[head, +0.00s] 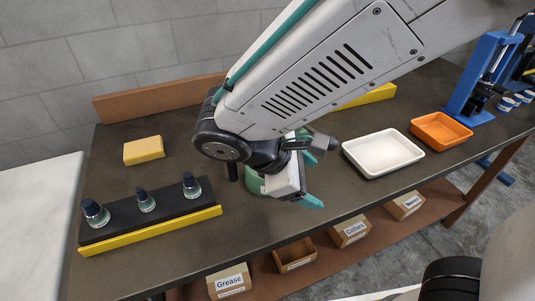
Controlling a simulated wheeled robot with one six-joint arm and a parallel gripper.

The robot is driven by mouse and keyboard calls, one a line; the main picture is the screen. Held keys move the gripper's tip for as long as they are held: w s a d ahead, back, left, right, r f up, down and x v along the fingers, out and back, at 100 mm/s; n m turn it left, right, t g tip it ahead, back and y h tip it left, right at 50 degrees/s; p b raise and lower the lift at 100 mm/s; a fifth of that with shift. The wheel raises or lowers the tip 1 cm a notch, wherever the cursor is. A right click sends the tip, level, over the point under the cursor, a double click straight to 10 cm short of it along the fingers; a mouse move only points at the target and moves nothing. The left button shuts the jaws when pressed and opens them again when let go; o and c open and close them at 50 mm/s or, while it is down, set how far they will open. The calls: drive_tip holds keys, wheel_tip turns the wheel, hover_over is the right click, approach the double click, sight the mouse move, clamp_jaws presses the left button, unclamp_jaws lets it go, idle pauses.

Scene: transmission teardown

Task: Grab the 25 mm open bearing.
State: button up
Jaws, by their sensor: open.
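My gripper (312,180) is over the middle of the dark workbench, with its teal fingers apart and nothing visible between them. A black rack (165,213) with a yellow front strip stands at the left of the bench. It carries three dark-topped, shiny round pieces: a larger one at left (95,214), a small one in the middle (146,201) and one at right (191,186). I cannot tell whether any is the 25 mm open bearing. My gripper is well to the right of the rack. My arm hides part of the bench.
A yellow block (143,150) lies behind the rack. A white tray (383,153), an orange tray (440,131) and a blue press (480,75) are at right. Labelled bins (229,281) sit below.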

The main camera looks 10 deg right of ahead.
drive_tip(key=w+a+f+n+t+h, duration=0.1)
drive_tip(key=w+a+n+t, duration=0.65)
drive_tip(key=a+n, duration=0.4)
drive_tip(key=shift+t, duration=0.25)
drive_tip(key=x, duration=0.6)
drive_tip(key=shift+d, duration=0.3)
drive_tip(key=c, duration=1.2)
